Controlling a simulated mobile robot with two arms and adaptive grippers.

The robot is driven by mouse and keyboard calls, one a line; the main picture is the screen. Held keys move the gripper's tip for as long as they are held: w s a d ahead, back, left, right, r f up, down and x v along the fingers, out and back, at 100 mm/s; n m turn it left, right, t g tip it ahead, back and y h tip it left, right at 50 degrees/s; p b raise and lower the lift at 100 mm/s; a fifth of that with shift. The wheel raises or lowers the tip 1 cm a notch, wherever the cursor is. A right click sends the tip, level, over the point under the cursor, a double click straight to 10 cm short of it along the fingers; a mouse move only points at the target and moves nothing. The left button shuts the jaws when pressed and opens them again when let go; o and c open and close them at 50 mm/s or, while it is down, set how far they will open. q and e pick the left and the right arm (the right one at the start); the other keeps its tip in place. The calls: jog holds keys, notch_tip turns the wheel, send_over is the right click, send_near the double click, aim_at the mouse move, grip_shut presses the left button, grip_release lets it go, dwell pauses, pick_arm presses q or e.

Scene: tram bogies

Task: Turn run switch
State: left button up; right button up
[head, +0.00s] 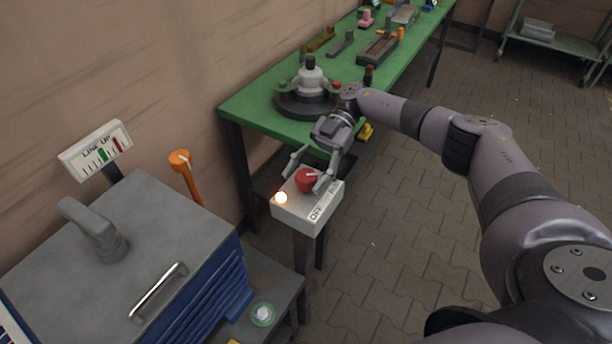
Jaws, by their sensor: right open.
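The run switch is a red knob (306,180) with a pale pointer mark, on top of a light grey box (294,214) that stands on a dark post. A lamp (280,198) glows orange-white at the box's left corner. A label with "OFF" (317,214) is on the right of the box; its other text is partly unreadable. My right gripper (308,174) is open, its fingers coming down on either side of the red knob. I cannot tell whether the fingers touch it. My left gripper is not in view.
A green workbench (247,101) with a round dark fixture (303,95) and other parts stands behind the box.

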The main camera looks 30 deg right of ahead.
aim_at(306, 175)
notch_tip(306, 175, up, 10)
jog(key=shift+f, duration=0.2)
jog(key=shift+f, duration=0.1)
dwell(0.5)
